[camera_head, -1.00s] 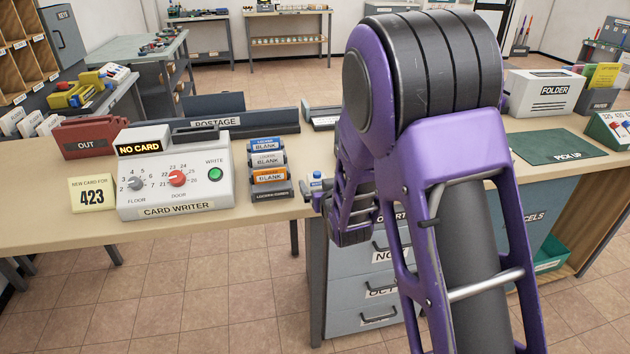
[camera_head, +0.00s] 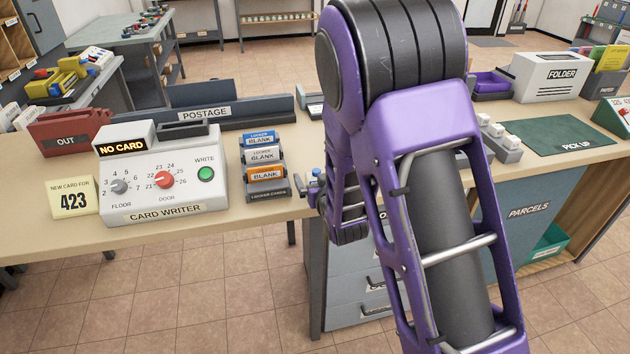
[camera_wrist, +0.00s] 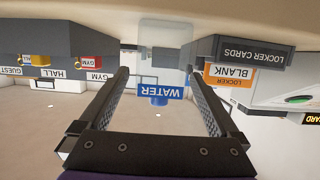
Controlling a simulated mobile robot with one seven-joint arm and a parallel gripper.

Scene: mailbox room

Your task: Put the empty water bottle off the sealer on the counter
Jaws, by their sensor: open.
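The water bottle (camera_wrist: 165,45) is clear, with a blue WATER label and a blue cap, and appears upside down in the wrist view. In the head view only its blue cap (camera_head: 316,172) and a little of its side show, just right of the locker-card rack. My gripper (camera_wrist: 160,74) is open, with one finger on each side of the bottle and gaps visible beside the label. In the head view my arm hides most of the gripper and bottle. I cannot make out the sealer or what the bottle stands on. The counter (camera_head: 270,208) is beige.
The card writer (camera_head: 165,185) and locker-card rack (camera_head: 266,180) stand close left of my gripper. The postage unit (camera_head: 205,122) is behind them. A green pick-up mat (camera_head: 560,135) lies at the right, with a bare counter strip along the front left.

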